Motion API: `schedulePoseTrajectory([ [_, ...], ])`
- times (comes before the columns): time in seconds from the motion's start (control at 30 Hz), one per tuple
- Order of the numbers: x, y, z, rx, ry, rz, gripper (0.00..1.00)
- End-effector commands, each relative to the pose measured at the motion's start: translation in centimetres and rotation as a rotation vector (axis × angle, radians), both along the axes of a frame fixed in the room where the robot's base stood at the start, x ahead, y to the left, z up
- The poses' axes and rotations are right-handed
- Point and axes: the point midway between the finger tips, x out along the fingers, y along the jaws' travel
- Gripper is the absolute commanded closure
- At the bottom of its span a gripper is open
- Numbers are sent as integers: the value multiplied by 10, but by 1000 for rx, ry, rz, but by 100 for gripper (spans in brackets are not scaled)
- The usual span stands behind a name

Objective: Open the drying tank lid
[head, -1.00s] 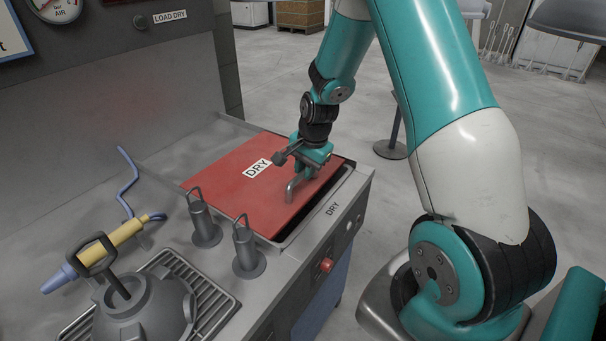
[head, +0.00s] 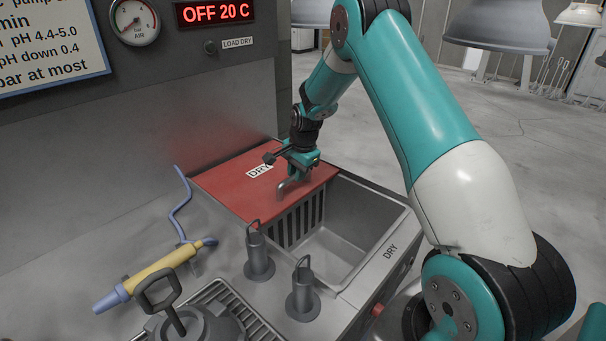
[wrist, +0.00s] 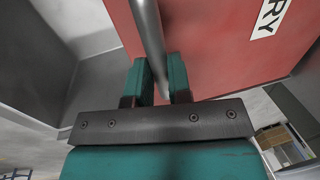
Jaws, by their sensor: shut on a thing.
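The drying tank lid (head: 232,190) is a flat red panel with a white DRY label, at the back of the DRY tank (head: 352,239). The front part of the tank is uncovered, showing grey inner walls and a slotted panel (head: 297,222) below the lid's front edge. My gripper (head: 292,178) is shut on the lid's grey bar handle (head: 284,188). In the wrist view the handle (wrist: 147,30) runs between the two teal fingers (wrist: 160,82), with the red lid (wrist: 215,35) behind.
Two grey cylinders with wire loops (head: 259,256) (head: 303,291) stand by the tank's near left corner. A yellow and blue tool (head: 155,274) with a blue hose lies on the left of the worktop. A back panel (head: 180,100) rises behind. A red button (head: 377,309) is on the front.

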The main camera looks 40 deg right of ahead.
Motion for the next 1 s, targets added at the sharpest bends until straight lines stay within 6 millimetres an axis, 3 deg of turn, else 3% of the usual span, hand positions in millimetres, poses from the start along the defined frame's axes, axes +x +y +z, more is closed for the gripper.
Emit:
schedulePoseTrajectory([
  [0.37, 2, 1, 1, -5, -3, -1, 100],
  [0.4, 2, 1, 1, -4, -3, -1, 72],
  [0.5, 2, 1, 0, -4, -3, -1, 56],
  [0.8, 1, -1, 3, -3, -3, -3, 56],
  [1.0, -4, -3, 31, -5, -6, -3, 56],
])
